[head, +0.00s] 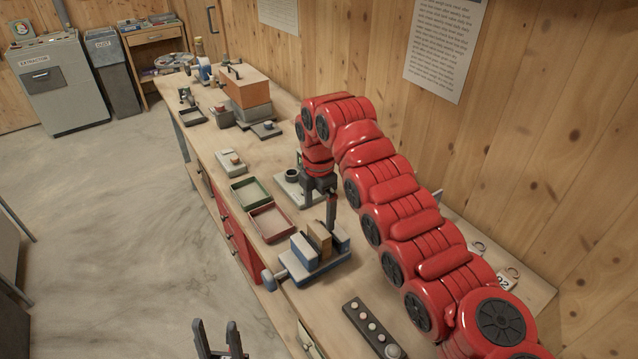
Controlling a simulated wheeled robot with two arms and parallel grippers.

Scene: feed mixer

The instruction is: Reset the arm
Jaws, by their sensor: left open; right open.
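My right arm (400,205), red and segmented, comes in from the lower right and arches over the workbench (365,285). Its dark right gripper (325,205) hangs downward behind the blue vise-like fixture (318,268), near a grey device with a dark round cup (291,175). One finger shows clearly; the other is hard to make out, and I see nothing held. My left gripper (218,340) is at the bottom edge, over the floor left of the bench. Its two dark fingers are apart and nothing is between them.
Green (250,192) and red (270,222) trays lie on the bench, with a button panel (371,325) in front. An orange-brown box machine (246,88) stands farther back. The wooden wall borders the right side. The concrete floor (110,210) on the left is clear.

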